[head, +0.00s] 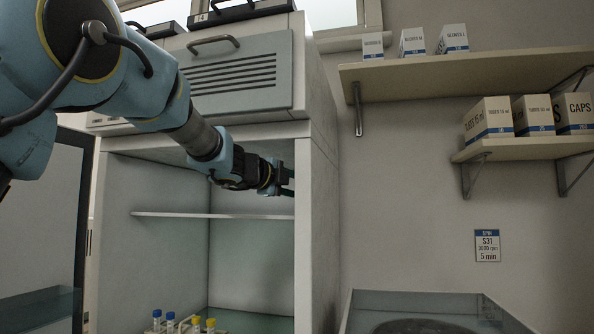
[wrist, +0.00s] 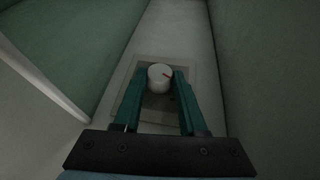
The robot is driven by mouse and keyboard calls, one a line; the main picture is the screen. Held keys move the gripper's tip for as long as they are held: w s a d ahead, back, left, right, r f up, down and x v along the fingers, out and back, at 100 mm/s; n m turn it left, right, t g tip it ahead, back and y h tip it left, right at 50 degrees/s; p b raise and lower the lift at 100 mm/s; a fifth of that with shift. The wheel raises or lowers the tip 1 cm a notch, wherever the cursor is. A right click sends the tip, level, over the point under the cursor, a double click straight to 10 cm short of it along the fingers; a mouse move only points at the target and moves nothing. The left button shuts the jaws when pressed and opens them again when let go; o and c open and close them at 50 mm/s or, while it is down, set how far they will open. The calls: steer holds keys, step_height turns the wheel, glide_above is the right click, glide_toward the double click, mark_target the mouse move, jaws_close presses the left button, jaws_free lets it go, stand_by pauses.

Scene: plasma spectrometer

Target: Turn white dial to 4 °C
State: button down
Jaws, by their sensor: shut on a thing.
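The dial is hidden there. I cannot read any temperature marks on the plate.
A shelf (head: 215,215) crosses the cabinet below my gripper. A rack of tubes (head: 180,324) with blue and yellow caps stands at the bottom. The cabinet door (head: 45,215) is open at the left. Wall shelves with boxes (head: 488,122) are at the right.

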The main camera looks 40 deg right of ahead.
steer(key=shift+w+r+y+p, duration=0.1)
steer(key=shift+r+y+p, duration=0.25)
steer(key=shift+p, duration=0.75)
steer(key=shift+f+p, duration=0.25)
steer(key=shift+p, duration=0.35)
steer(key=shift+c, duration=2.3)
jaws_free()
steer(key=b+v, duration=0.2)
steer(key=v, duration=0.8)
steer(key=shift+a+b, duration=0.35)
steer(key=shift+r, duration=0.15)
